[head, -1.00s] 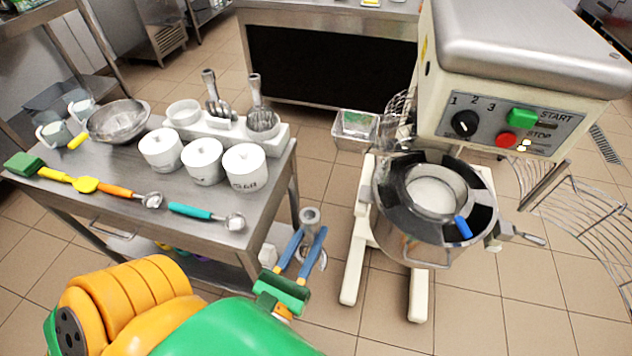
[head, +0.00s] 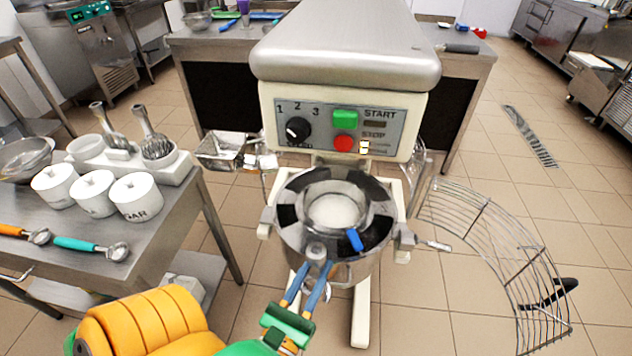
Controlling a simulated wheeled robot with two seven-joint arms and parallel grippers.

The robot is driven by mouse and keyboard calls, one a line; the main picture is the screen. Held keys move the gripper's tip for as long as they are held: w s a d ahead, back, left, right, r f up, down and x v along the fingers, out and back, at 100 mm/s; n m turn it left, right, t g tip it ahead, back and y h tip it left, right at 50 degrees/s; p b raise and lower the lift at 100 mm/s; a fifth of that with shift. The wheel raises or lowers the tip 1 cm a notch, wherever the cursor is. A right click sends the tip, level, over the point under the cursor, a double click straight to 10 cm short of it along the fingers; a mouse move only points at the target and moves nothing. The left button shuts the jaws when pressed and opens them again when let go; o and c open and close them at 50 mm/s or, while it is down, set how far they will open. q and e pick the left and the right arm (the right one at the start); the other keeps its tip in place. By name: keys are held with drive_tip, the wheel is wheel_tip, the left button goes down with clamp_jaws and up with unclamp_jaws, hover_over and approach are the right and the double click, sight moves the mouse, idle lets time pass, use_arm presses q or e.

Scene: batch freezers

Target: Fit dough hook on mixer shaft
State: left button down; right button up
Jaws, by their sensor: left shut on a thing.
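My left gripper (head: 316,272), with blue fingers, is shut on a grey metal piece, which looks like the dough hook (head: 316,251). Its round upper end shows just above the fingertips, overlapping the front of the bowl in the picture. I cannot tell whether it touches the bowl, and its lower part is mostly hidden. The mixer (head: 345,55) has a cream head with a control panel. Its shaft is hidden below the head. My right gripper is not in view.
A wire guard (head: 490,255) sticks out to the right of the mixer. A steel table (head: 160,240) with white canisters (head: 137,197), whisks and scoops stands at left. A steel counter (head: 465,75) is behind the mixer. Tiled floor is free at right.

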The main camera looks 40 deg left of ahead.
use_arm(q)
drive_tip(key=x, duration=0.2)
drive_tip(key=shift+w+a, duration=0.1)
drive_tip(key=shift+w, duration=0.2)
drive_tip(key=w+a+b, duration=0.2)
drive_tip(key=w+a, duration=0.3)
drive_tip(key=w, duration=0.6)
drive_tip(key=w+a+b, duration=0.3)
drive_tip(key=w+a, duration=0.3)
drive_tip(key=w, duration=0.5)
drive_tip(key=shift+a+r, duration=0.2)
drive_tip(key=shift+r, duration=0.2)
idle(0.3)
drive_tip(key=shift+w, duration=0.2)
idle(0.8)
drive_tip(key=shift+r+p, duration=0.55)
drive_tip(key=shift+r, duration=0.2)
